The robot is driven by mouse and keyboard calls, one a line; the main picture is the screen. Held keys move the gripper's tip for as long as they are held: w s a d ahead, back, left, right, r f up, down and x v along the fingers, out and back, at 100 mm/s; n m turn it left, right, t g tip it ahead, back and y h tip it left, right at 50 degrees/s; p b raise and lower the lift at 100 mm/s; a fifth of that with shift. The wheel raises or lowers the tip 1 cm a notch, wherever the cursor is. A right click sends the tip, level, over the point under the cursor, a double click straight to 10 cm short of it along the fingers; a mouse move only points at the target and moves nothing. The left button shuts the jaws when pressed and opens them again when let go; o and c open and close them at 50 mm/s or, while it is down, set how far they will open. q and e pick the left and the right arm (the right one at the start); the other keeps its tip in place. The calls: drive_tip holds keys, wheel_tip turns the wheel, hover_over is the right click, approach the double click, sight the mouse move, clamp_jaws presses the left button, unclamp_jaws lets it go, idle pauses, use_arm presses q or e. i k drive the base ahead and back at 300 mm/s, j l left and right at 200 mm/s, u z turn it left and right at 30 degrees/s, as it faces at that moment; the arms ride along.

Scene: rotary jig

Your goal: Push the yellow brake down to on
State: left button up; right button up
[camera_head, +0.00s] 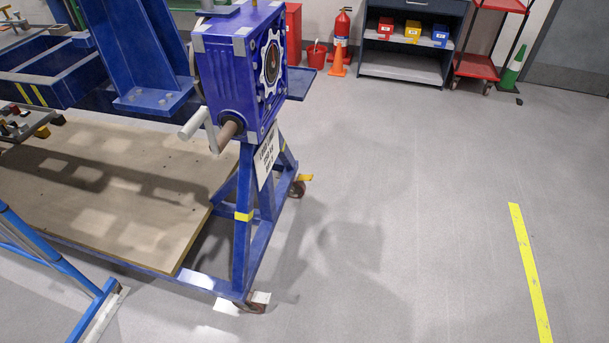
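A small yellow brake lever (304,178) sticks out to the right at the caster (297,188) on the far leg of the blue rotary jig stand (240,250). It looks roughly level, but it is too small to tell its exact tilt. The near caster (253,306) sits at the stand's front corner, with pale flat pieces beside it. Neither of my grippers is in view.
The blue gearbox (235,75) with a hand crank (212,130) tops the stand. A wooden board (110,190) lies on the base at left. Open grey floor (420,210) lies to the right, with a yellow stripe (529,270). A shelf (405,65) and red cart (478,65) stand behind.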

sight(299, 177)
drive_tip(key=i+l+u, duration=0.2)
drive_tip(key=u, duration=0.2)
drive_tip(key=i+l+u, duration=0.15)
drive_tip(key=l+u, duration=0.15)
drive_tip(key=u, duration=0.15)
